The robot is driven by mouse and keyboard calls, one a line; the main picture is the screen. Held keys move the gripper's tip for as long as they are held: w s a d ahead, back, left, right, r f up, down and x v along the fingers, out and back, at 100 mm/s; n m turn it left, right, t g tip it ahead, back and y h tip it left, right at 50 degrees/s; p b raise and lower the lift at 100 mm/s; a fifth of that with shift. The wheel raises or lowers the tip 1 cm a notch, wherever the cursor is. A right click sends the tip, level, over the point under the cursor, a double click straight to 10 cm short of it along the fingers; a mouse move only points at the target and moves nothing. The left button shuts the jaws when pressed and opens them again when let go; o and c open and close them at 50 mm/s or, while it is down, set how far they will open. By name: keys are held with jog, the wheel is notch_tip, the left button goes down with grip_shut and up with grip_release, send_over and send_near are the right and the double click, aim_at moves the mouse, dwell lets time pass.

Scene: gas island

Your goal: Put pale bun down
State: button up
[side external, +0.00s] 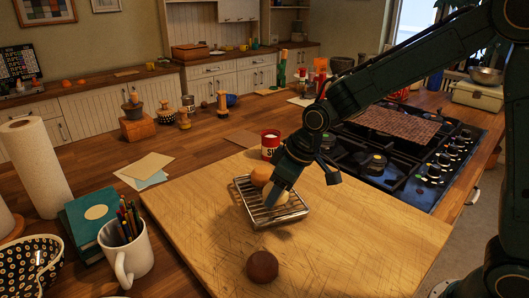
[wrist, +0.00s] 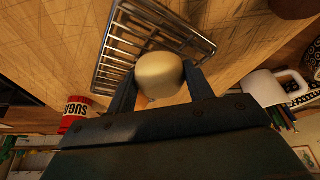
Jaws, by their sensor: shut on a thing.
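The pale bun (wrist: 160,75) is between the two fingers of my gripper (wrist: 161,88) in the wrist view. In the side view the pale bun (side external: 278,198) shows partly behind my gripper (side external: 275,192), over the wire rack (side external: 296,219). The rack also shows beyond the bun in the wrist view (wrist: 118,45). I cannot tell whether the bun touches the rack's bars. A golden-brown bun (side external: 261,175) sits at the rack's far end. A dark brown bun (side external: 262,266) lies on the cutting board (side external: 190,215), off the rack.
A red sugar tin (side external: 270,146) stands behind the rack. The gas hob (side external: 385,165) is to the right. A white mug of pencils (side external: 126,258), a teal book (side external: 92,215) and a paper towel roll (side external: 33,168) stand left. The board's front right is clear.

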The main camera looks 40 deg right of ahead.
jog(key=shift+f, duration=0.4)
jog(key=shift+f, duration=0.1)
jog(key=o, duration=1)
jog(key=shift+c, duration=0.2)
jog(key=v, duration=1.2)
jog(key=shift+s, duration=0.1)
